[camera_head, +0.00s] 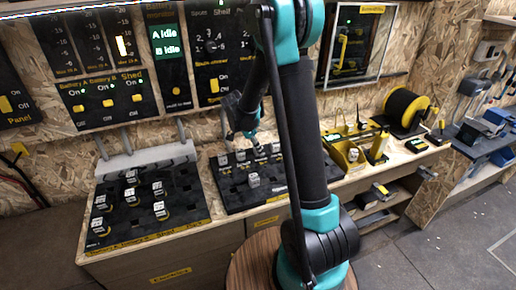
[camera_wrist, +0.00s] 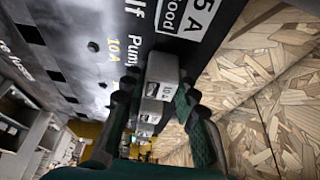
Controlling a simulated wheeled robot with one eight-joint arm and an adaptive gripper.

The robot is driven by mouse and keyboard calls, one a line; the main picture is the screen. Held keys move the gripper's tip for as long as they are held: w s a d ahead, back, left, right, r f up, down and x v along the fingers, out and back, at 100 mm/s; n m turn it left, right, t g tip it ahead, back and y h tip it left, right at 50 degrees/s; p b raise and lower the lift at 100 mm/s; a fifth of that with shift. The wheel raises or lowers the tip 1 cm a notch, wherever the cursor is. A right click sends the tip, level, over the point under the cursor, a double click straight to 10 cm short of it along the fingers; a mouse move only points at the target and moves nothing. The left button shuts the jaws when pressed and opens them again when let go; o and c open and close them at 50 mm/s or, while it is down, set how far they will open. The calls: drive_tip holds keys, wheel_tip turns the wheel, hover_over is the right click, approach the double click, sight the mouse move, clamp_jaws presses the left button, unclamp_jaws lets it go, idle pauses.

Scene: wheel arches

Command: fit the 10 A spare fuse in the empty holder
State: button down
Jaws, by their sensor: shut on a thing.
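My gripper (camera_head: 250,136) is over the back row of the dark middle board (camera_head: 232,203) in the head view. In the wrist view its two fingers (camera_wrist: 156,100) stand either side of a grey block-shaped fuse (camera_wrist: 162,70), with more grey blocks in line beyond it. A "10 A" mark shows on a block face between the fingers. The gripper is shut on a fuse; whether it is still seated cannot be told. Board print "Pump 10A" (camera_wrist: 118,50) lies beside the fingers. Another pale fuse (camera_head: 254,180) stands alone mid-board. The empty holder cannot be made out.
A left board (camera_head: 185,213) carries several pale fuses on dark and yellow mounts. Switch panels (camera_head: 108,98) hang on the wall behind. A yellow tool stand (camera_head: 345,157) and a cable reel (camera_head: 405,108) stand right of my arm. A round wooden top (camera_head: 250,270) is in front.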

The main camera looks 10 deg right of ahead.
drive_tip(key=c, duration=0.6)
unclamp_jaws()
drive_tip(key=shift+r, duration=4.5)
drive_tip(key=shift+s, duration=0.1)
drive_tip(key=s+d+f+n+t+y, duration=0.1)
drive_tip(key=s+n, duration=0.4)
drive_tip(key=s, duration=0.3)
drive_tip(key=s+d+f+n+t+y, duration=0.1)
drive_tip(key=s+f+n+y, duration=0.1)
drive_tip(key=s+n, duration=0.3)
drive_tip(key=s+d+f+n+t+y, duration=0.1)
drive_tip(key=s+n, duration=0.4)
drive_tip(key=s, duration=0.7)
drive_tip(key=shift+d+f+n, duration=0.4)
drive_tip(key=shift+d, duration=0.1)
